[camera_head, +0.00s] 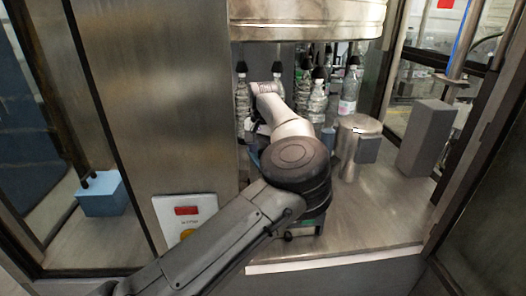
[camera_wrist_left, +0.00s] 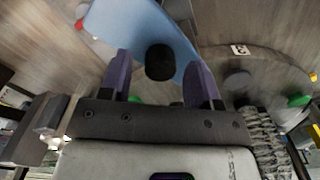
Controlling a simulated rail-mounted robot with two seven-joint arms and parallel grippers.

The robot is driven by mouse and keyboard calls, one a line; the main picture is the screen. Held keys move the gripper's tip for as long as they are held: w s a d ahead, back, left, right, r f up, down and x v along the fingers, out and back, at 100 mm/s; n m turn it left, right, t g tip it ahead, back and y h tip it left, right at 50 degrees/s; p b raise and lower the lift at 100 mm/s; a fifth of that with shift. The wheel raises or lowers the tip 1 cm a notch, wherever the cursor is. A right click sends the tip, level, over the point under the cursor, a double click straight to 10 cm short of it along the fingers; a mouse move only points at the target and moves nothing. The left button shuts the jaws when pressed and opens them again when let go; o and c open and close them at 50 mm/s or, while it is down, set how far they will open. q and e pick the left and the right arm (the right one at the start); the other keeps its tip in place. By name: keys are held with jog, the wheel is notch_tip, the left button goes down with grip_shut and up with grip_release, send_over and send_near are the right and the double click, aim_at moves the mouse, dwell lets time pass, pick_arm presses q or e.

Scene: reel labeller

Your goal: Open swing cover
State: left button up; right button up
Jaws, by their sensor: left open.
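The swing cover (camera_wrist_left: 120,25) shows in the left wrist view as a light blue curved panel with a round black knob (camera_wrist_left: 159,62). My left gripper (camera_wrist_left: 160,75) is open, with a purple finger on each side of the knob and a visible gap to each. I cannot tell how deep the knob sits between the fingers. In the head view my left arm reaches into the machine and hides most of the cover; only a bluish sliver (camera_head: 254,153) shows beside the arm. My right gripper is in neither view.
Several bottles, such as one with a pink label (camera_head: 348,92), stand behind my arm under a round metal housing (camera_head: 305,20). A metal cylinder (camera_head: 357,135) and a grey block (camera_head: 426,138) are to the right. A steel panel (camera_head: 155,90) and a control box (camera_head: 187,213) stand left.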

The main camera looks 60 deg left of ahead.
pick_arm(q)
jog(key=shift+f, duration=0.35)
jog(key=shift+c, duration=0.5)
grip_shut()
